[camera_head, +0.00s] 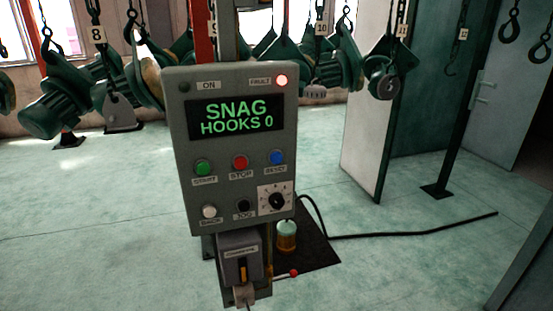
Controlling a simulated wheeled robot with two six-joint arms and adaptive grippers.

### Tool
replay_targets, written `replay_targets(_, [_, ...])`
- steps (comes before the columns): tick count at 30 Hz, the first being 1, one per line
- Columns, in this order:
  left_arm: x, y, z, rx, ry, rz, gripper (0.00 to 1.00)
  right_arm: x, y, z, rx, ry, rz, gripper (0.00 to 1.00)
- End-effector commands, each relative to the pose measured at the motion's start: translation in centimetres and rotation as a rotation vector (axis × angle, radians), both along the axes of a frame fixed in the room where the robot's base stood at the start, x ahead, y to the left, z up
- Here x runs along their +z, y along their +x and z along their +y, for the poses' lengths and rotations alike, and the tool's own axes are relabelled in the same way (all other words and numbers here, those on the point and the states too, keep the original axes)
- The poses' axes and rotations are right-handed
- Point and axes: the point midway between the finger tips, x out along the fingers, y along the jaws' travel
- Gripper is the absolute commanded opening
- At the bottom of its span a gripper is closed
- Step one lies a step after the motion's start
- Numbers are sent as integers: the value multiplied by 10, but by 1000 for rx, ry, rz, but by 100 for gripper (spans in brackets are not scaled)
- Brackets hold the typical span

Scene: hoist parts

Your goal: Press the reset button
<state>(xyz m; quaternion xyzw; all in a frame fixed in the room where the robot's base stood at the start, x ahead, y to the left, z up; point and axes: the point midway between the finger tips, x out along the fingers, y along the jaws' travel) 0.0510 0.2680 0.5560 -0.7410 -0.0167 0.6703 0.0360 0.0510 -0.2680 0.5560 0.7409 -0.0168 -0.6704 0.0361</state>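A grey control box (233,220) stands on a post in the middle of the head view. The reset button (277,158) is blue and sits at the right of the upper button row, above its label. The red stop button (240,162) and the green start button (203,167) are to its left. The display (235,117) reads "SNAG HOOKS 0". Neither of my grippers shows in this view.
A dial (277,201), a white button (209,212) and a black jog button (244,206) sit lower on the box. Green hoist parts (65,102) hang from numbered hooks behind it. A black cable (420,232) crosses the floor at right. An open door panel (376,120) stands behind.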

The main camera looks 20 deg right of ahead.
Motion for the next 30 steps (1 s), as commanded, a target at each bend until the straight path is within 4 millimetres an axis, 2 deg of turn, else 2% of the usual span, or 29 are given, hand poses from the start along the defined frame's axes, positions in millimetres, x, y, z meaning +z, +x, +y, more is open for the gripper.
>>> replay_targets(5, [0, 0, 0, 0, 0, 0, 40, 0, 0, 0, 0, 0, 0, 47])
replay_targets(14, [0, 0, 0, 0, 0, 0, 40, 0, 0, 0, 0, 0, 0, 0])
replay_targets(30, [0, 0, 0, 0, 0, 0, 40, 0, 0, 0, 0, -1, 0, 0])
